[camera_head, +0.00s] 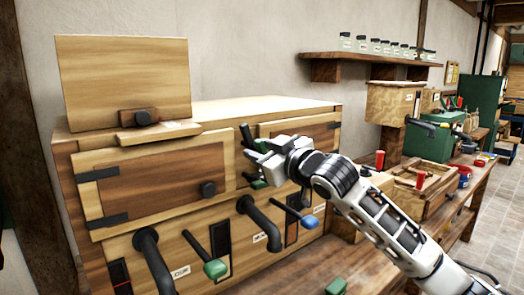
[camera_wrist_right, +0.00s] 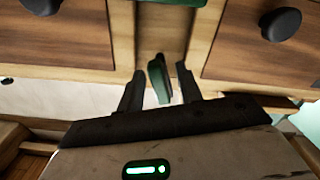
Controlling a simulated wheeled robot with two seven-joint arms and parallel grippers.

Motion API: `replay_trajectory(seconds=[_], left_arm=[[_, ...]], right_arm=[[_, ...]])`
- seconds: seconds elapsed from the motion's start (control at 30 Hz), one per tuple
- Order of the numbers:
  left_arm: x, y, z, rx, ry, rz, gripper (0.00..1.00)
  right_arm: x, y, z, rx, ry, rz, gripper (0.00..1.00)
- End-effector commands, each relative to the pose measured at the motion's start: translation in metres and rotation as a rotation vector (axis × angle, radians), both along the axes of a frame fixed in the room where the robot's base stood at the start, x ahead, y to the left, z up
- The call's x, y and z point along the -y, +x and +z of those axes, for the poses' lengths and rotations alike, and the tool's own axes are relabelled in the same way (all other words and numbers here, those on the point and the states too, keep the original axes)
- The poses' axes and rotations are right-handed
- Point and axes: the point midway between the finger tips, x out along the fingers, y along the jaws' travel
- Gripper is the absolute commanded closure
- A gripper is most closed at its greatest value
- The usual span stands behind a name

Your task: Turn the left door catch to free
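The left door (camera_head: 150,185) is a shut wooden panel with a black knob (camera_head: 208,188), at the left of the cabinet front. Between it and the right door (camera_head: 318,133) is a narrow post, mostly hidden by my right gripper (camera_head: 254,162). A dark catch lever (camera_head: 246,137) shows just above the gripper, and a green tip (camera_head: 258,184) just below. In the right wrist view, the two fingers (camera_wrist_right: 159,80) are apart, with a green catch (camera_wrist_right: 157,78) between them and gaps beside it. I cannot tell which door this catch serves. My left gripper is out of view.
Thick black pipe handles (camera_head: 258,218) and levers with green (camera_head: 215,269) and blue (camera_head: 309,222) ends stick out below the doors. A bench with a wooden tray (camera_head: 425,190) stands at the right. A shelf of jars (camera_head: 370,57) hangs behind.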

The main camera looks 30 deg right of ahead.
Motion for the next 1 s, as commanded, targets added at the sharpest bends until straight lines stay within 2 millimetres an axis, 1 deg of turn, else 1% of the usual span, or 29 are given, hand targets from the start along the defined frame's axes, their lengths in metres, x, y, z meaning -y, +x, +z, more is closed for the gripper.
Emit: replay_trajectory(seconds=[0.17, 0.27, 0.37, 0.6, 0.8, 1.0], left_arm=[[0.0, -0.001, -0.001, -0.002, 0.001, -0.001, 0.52], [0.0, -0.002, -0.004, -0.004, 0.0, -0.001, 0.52], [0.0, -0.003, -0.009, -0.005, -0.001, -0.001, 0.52], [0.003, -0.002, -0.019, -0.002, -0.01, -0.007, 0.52], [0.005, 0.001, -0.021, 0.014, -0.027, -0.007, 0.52], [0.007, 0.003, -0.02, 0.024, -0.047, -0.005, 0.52]], right_arm=[[0.0, -0.001, 0.0, 0.0, -0.001, -0.001, 0.65], [0.002, -0.007, -0.001, 0.001, -0.001, -0.002, 0.65], [0.002, -0.022, -0.004, -0.001, -0.004, 0.0, 0.65], [0.006, -0.073, -0.006, -0.003, -0.004, -0.001, 0.65], [0.008, -0.108, -0.005, -0.002, -0.003, 0.001, 0.65], [0.011, -0.138, -0.002, 0.0, 0.0, 0.0, 0.65]])
